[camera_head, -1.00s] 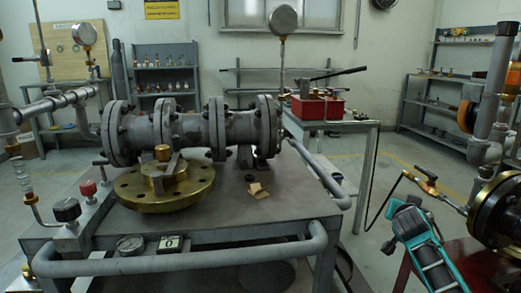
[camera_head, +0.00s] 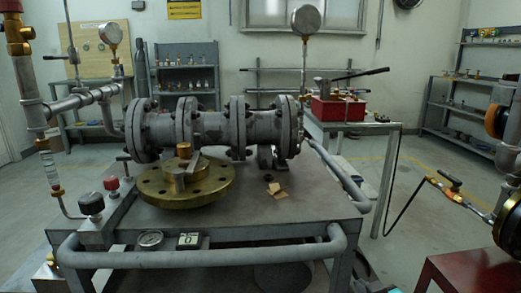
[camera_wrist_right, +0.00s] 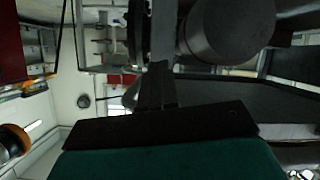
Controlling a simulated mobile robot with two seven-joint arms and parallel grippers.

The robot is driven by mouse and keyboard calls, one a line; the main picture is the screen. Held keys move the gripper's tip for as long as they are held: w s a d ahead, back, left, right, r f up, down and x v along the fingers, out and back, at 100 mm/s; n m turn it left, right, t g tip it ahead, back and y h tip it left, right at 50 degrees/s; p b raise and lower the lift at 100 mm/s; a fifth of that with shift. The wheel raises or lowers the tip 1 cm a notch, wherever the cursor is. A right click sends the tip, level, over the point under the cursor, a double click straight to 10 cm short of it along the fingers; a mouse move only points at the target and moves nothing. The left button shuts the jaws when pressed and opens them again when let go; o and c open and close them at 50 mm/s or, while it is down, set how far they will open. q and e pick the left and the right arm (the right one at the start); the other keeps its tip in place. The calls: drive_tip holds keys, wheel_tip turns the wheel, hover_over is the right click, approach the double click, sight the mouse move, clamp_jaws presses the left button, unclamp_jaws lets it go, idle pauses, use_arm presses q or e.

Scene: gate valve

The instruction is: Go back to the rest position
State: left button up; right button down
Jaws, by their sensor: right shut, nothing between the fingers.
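My right gripper (camera_wrist_right: 156,85) shows in the right wrist view, with a dark finger base above a teal body. Its fingers are together and hold nothing. My left gripper is in neither view. The grey flanged gate valve assembly (camera_head: 212,127) lies on the bench in the middle of the head view. A brass flange disc (camera_head: 220,187) lies in front of it. No gripper shows near the valve in the head view.
The grey workbench (camera_head: 275,222) has a tubular front rail (camera_head: 200,257). A dark red stand (camera_head: 465,272) is at the lower right, beside a hose and brass fitting (camera_head: 455,190). Open floor (camera_head: 420,235) lies between bench and stand.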

drive_tip(key=s+a+f+g+y, duration=0.15)
drive_tip(key=s+a, duration=0.35)
drive_tip(key=s, duration=0.5)
drive_tip(key=s+a+f+g+y, duration=0.1)
drive_tip(key=s+a+f, duration=0.3)
drive_tip(key=s, duration=0.7)
use_arm(q)
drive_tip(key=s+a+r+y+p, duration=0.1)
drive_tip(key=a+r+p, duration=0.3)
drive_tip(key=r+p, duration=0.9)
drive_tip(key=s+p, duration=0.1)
drive_tip(key=p, duration=0.5)
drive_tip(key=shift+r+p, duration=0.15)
drive_tip(key=shift+p, duration=0.25)
use_arm(e)
drive_tip(key=s+d+r+m+h, duration=0.1)
drive_tip(key=s+d+r, duration=0.1)
drive_tip(key=r, duration=1.2)
drive_tip(key=shift+d+r, duration=0.2)
drive_tip(key=shift+d, duration=0.3)
drive_tip(key=shift+h, duration=0.25)
